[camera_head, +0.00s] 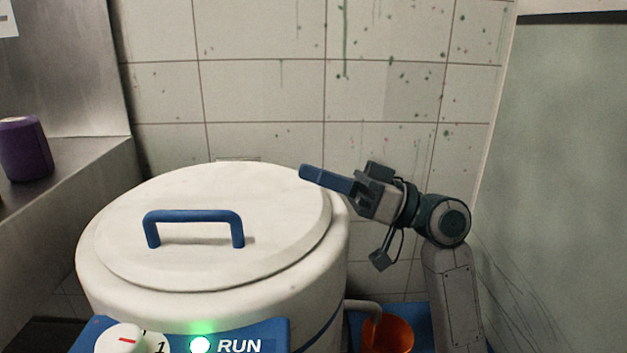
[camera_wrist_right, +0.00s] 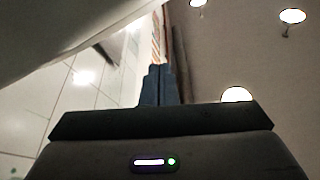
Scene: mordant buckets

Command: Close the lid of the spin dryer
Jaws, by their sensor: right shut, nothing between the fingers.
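The spin dryer (camera_head: 215,300) is a big white drum, and its round white lid (camera_head: 200,190) lies flat across the top. A blue bar handle (camera_head: 194,216) stands on the lid toward the front. My right gripper (camera_head: 304,172) is shut and empty, its blue fingers pointing left at the lid's back right edge. Whether they touch the lid cannot be told. In the right wrist view the shut fingers (camera_wrist_right: 159,72) show below a pale surface at the upper left. My left gripper is not in view.
The dryer's blue front panel has a dial (camera_head: 125,341), a lit green light (camera_head: 200,345) and the word RUN. An orange bucket (camera_head: 388,337) stands under the spout (camera_head: 362,306) at right. A purple container (camera_head: 25,150) is on a steel ledge at left. A tiled wall is behind.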

